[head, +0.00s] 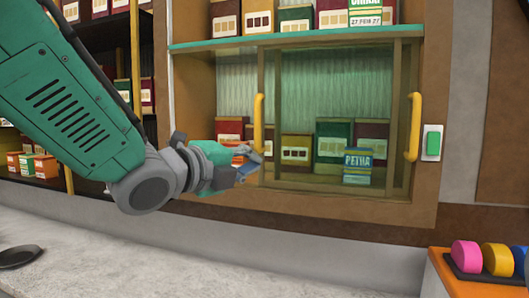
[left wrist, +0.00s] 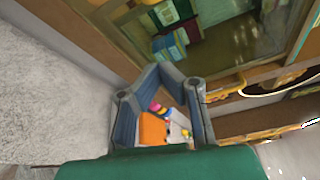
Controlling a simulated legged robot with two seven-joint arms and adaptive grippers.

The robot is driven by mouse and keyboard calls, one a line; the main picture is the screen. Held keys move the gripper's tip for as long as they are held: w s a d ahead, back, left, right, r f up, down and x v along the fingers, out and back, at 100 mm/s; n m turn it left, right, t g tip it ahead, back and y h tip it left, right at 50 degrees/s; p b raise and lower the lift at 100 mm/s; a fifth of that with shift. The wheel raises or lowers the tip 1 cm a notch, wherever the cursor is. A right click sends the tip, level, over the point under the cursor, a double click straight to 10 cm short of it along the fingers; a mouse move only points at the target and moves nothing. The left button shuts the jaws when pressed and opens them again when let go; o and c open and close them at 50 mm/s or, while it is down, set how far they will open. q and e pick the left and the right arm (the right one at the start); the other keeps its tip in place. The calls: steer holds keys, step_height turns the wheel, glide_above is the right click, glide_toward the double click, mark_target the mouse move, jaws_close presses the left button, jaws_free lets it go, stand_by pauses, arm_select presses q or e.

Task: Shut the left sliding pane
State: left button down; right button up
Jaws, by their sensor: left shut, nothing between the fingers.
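The left sliding pane has a yellow upright handle (head: 258,122) on its left edge. The pane stands to the right, overlapping the right pane, and the left part of the cabinet opening is uncovered. The right pane's yellow handle (head: 413,127) is at the right side of the frame. My left gripper (head: 246,170) is shut and empty, close by the lower end of the left handle; I cannot tell whether they touch. My right gripper is not in view.
Sweet boxes (head: 330,140) stand inside the cabinet, with a blue and yellow PETHA box (head: 357,166) in front. A green switch (head: 432,143) is on the right wall. The pale counter (head: 200,268) is mostly clear.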

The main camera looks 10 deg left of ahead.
arm_select(q)
steer(key=b+x, duration=0.7)
steer(key=x, duration=0.3)
steer(key=shift+w+f, duration=0.15)
steer(key=a, duration=0.1)
steer(key=a+r, duration=0.1)
steer(key=a, duration=0.1)
steer(key=shift+w+p, duration=0.15)
steer(key=shift+p, duration=0.25)
steer(key=shift+a+r, duration=0.1)
steer(key=shift+a, duration=0.6)
